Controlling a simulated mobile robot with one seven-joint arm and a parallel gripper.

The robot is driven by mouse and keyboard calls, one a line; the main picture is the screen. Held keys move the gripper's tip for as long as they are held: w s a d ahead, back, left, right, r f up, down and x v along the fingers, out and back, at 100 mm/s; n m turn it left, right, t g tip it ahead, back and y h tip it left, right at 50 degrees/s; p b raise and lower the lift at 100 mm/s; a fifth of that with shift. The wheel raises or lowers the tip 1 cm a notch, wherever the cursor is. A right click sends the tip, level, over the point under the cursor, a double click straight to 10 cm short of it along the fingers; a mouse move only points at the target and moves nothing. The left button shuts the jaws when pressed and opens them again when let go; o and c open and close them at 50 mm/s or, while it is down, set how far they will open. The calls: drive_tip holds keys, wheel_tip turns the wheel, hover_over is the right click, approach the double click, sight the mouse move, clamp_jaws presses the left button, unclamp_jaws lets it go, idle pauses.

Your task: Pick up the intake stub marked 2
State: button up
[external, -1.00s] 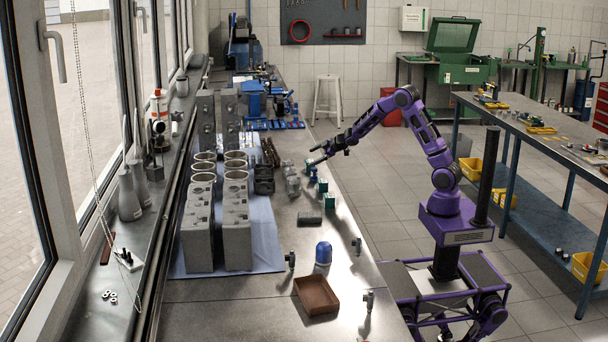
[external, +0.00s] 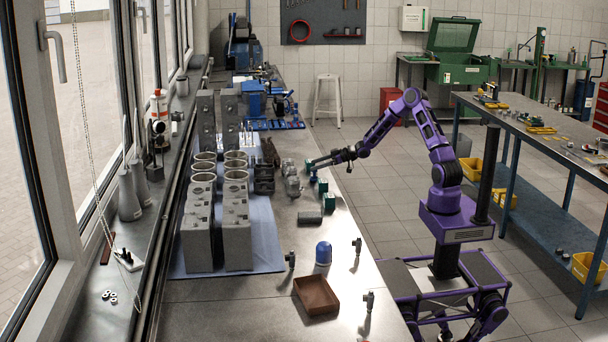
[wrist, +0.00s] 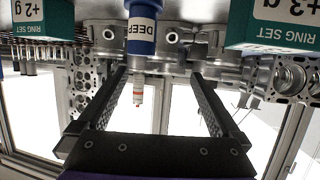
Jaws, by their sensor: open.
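Several small grey pipe-like stubs stand on the near part of the bench in the external view: one left of the blue dome-topped object (external: 290,260), one to its right (external: 357,245) and one by the brown tray (external: 369,300). No number is readable on them, so I cannot tell which is marked 2. My gripper (external: 312,164) is over the bench farther back, beside the green boxes and well away from these stubs. In the wrist view my gripper (wrist: 158,78) is open, its jaws apart, with nothing held between them.
Green ring-set boxes (wrist: 272,28) and a blue item lettered DEEP (wrist: 142,40) are close ahead in the upside-down wrist view. Grey engine blocks (external: 236,230) stand left on a blue mat. An empty brown tray (external: 316,295) sits at the front.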

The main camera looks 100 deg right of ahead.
sight(291, 172)
drive_tip(key=x, duration=0.7)
drive_tip(key=shift+w+d+f, duration=0.1)
drive_tip(key=shift+w+f, duration=0.05)
drive_tip(key=shift+w, duration=0.2)
drive_tip(key=x, duration=0.5)
drive_tip(key=shift+w+a, duration=0.2)
drive_tip(key=shift+a, duration=0.05)
clamp_jaws()
